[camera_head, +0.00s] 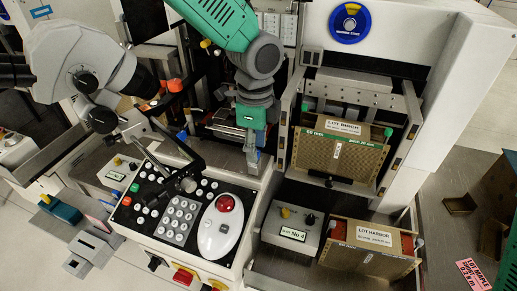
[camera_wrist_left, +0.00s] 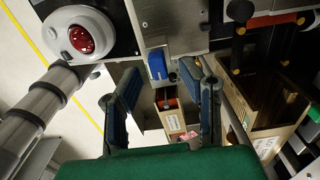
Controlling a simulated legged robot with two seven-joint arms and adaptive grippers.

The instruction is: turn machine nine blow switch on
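My left gripper (camera_head: 252,155) hangs on a green and dark grey arm behind the right part of the white control console (camera_head: 136,228). In the left wrist view my left gripper (camera_wrist_left: 160,80) shows two blue-grey fingers spread apart with nothing held between them. A small grey box (camera_head: 292,232) with a yellow knob, a black knob and a "No 4" label stands right of the console. Red switches (camera_head: 185,275) sit on the console's front. I cannot tell which control is the blow switch or which machine is nine. My right gripper is not in view.
The console carries a keypad (camera_head: 178,218) and a white trackball unit (camera_head: 219,229) with a red ball. Lot boxes (camera_head: 338,150) (camera_head: 366,247) stand at the right. A white microscope (camera_head: 80,55) stands at the left. Floor shows at the far right.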

